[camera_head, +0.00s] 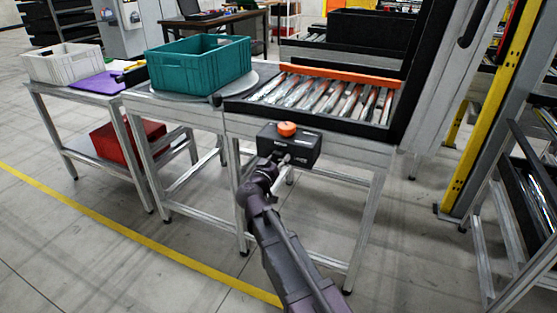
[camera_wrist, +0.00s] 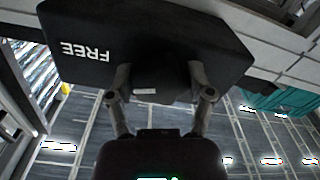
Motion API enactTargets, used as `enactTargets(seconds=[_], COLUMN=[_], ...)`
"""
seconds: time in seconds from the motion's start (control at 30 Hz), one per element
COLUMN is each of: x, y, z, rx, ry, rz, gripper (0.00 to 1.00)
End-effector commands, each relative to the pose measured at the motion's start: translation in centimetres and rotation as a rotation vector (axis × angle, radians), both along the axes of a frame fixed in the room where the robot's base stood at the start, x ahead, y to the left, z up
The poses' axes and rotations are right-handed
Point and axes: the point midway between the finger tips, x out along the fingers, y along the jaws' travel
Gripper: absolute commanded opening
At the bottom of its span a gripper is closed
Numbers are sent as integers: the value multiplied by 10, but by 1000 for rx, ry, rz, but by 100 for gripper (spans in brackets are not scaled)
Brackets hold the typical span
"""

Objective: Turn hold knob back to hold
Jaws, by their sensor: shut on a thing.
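The black control box (camera_head: 289,147) is mounted on the front of the roller-conveyor frame, with an orange round button (camera_head: 287,129) on top. In the wrist view the box face (camera_wrist: 140,35) fills the top and carries the white word FREE, upside down at the left. The dark hold knob (camera_wrist: 157,82) sticks out of that face. My gripper (camera_head: 282,161) is at the front of the box. In the wrist view its two fingers (camera_wrist: 160,78) are on either side of the knob, shut on it. Any HOLD label is not visible, and the knob's pointing direction is unclear.
A teal crate (camera_head: 199,66) stands on a round turntable left of the rollers (camera_head: 318,94). A white crate (camera_head: 63,65) is on the left table, and a red bin (camera_head: 121,141) is below. A yellow post (camera_head: 490,115) stands at right. The floor in front is clear.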

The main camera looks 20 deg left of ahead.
Motion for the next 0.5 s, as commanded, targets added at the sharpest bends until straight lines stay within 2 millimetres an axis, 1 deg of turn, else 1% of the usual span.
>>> enactTargets(seconds=[0.5], x=[2], y=[-1], z=[1], rx=[-487], ry=[37], rz=[-1], gripper=[20])
